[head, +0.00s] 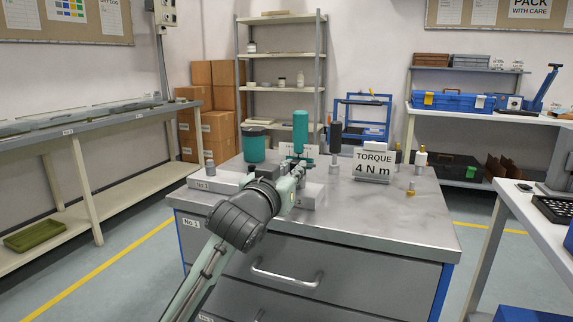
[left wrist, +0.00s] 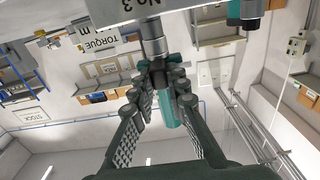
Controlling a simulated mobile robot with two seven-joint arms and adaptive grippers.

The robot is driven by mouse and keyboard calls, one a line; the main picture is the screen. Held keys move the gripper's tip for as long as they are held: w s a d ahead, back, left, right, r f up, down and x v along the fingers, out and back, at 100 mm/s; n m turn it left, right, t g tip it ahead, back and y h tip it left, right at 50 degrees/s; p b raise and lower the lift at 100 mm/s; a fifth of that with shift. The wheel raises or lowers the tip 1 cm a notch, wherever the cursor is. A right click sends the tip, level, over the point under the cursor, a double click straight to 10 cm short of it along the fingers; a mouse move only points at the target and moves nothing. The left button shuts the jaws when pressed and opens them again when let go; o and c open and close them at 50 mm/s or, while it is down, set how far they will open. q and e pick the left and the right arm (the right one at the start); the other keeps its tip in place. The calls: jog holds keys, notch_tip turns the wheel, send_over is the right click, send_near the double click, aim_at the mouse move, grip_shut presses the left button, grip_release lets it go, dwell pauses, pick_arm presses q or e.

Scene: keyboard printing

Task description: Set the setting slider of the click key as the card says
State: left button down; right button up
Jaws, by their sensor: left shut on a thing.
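The card (head: 374,164) stands on the metal bench top and reads "TORQUE 4 N m"; it also shows upside down in the left wrist view (left wrist: 100,44). The click key with the teal handle (head: 300,127) stands upright at a grey block marked No.3. Its metal shaft (left wrist: 153,38) and teal handle (left wrist: 168,108) show in the left wrist view. My left gripper (head: 302,168) is shut on the key, its fingers around it below the handle's top. The slider and its scale are too small or hidden to read. My right gripper is not in view.
A dark-handled tool (head: 335,138) stands just right of the key. A wide teal cylinder with a dark top (head: 254,146) stands to its left. The bench's front right top (head: 400,222) is clear.

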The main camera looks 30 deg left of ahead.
aim_at(298, 118)
pick_arm(q)
jog(key=c, duration=1.5)
grip_release()
notch_tip(298, 118, up, 10)
